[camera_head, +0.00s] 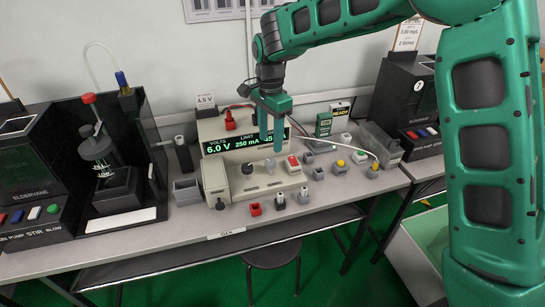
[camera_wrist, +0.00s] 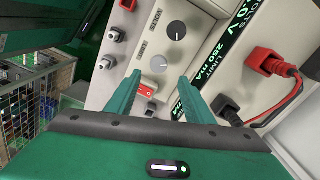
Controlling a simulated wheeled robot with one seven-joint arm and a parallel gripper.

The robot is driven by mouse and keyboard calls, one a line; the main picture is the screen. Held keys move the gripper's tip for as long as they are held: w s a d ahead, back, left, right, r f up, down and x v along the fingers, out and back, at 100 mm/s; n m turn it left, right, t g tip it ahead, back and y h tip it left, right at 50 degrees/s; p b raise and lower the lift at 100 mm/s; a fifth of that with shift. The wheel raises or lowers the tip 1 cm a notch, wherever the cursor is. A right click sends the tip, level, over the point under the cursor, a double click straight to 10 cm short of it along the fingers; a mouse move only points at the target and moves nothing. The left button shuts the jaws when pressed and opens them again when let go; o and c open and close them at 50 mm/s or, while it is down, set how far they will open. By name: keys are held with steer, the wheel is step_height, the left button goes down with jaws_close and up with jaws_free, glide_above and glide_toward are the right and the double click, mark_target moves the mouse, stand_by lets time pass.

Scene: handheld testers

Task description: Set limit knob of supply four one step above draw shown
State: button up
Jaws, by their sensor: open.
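The bench supply (camera_head: 215,130) is a cream box with a dark display (camera_head: 222,144) reading 6.0 V and a limit of 250 mA. My gripper and arm partly cover the reading to the right, and I cannot read it fully. A dark knob (camera_head: 247,168) and a paler grey knob (camera_head: 270,164) stand on its sloping front. My gripper (camera_head: 270,143) is open and empty above the front panel, with a red switch (camera_wrist: 158,64) past the fingers.
Red and black plugs (camera_wrist: 271,63) stick out beside the display. Several small coloured switch blocks (camera_head: 340,166) and a grey open box (camera_head: 186,191) sit on the bench. Dark testers stand left (camera_head: 99,160) and right (camera_head: 412,100).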

mark_target(271, 160)
step_height(271, 160, down, 8)
steer(key=shift+r, duration=0.1)
stand_by(0.4)
steer(key=shift+d, duration=0.1)
steer(key=c, duration=1)
